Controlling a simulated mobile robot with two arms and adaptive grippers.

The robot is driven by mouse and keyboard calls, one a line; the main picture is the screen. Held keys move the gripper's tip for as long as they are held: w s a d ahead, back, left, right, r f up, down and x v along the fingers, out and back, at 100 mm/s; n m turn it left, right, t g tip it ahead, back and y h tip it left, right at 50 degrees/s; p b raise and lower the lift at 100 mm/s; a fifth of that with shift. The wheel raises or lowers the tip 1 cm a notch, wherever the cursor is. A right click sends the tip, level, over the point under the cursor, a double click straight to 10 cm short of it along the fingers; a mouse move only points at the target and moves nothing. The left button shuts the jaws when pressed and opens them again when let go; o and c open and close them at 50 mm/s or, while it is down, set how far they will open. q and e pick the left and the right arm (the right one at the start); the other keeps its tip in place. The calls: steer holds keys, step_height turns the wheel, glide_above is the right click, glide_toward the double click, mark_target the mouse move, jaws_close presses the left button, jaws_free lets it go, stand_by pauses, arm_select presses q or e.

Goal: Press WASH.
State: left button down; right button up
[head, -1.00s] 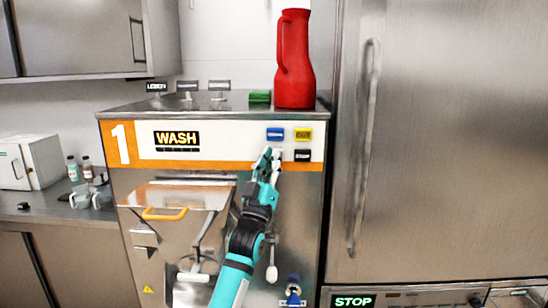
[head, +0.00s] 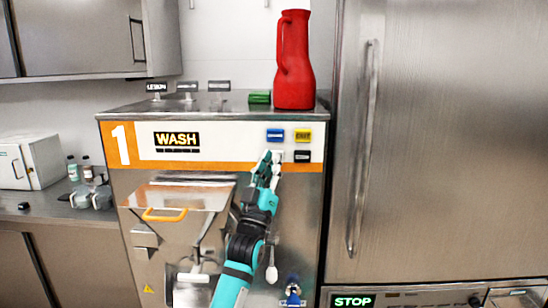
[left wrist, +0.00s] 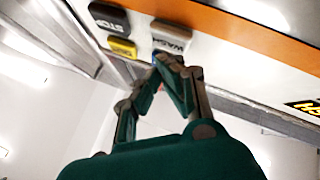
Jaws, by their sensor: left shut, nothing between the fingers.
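Machine 1 (head: 225,143) has a lit display reading WASH (head: 177,139). Its button group is at the panel's right: blue (head: 275,135), yellow (head: 303,135) and black STOP (head: 302,156). The pale grey WASH button (left wrist: 172,36) is clear in the left wrist view, beside STOP (left wrist: 108,18). In the head view my fingers partly cover it. My left gripper (head: 271,157) is shut and empty, with its fingertips at the WASH button. My right gripper is out of view.
A red jug (head: 294,60) and a green block (head: 260,97) stand on the machine top. A hopper with an orange handle (head: 164,215) is left of my arm. A tall steel door (head: 450,140) stands to the right.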

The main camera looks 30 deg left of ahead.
arm_select(q)
steer(key=shift+s+d+p, duration=0.25)
steer(key=shift+s+d, duration=0.2)
steer(key=shift+s, duration=0.25)
steer(key=shift+s+d+p, duration=0.25)
steer(key=shift+s+d, duration=0.15)
steer(key=shift+s, duration=0.35)
steer(key=shift+s+d+p, duration=0.25)
steer(key=shift+s+d, duration=0.2)
steer(key=shift+s, duration=0.25)
steer(key=shift+w+f, duration=0.1)
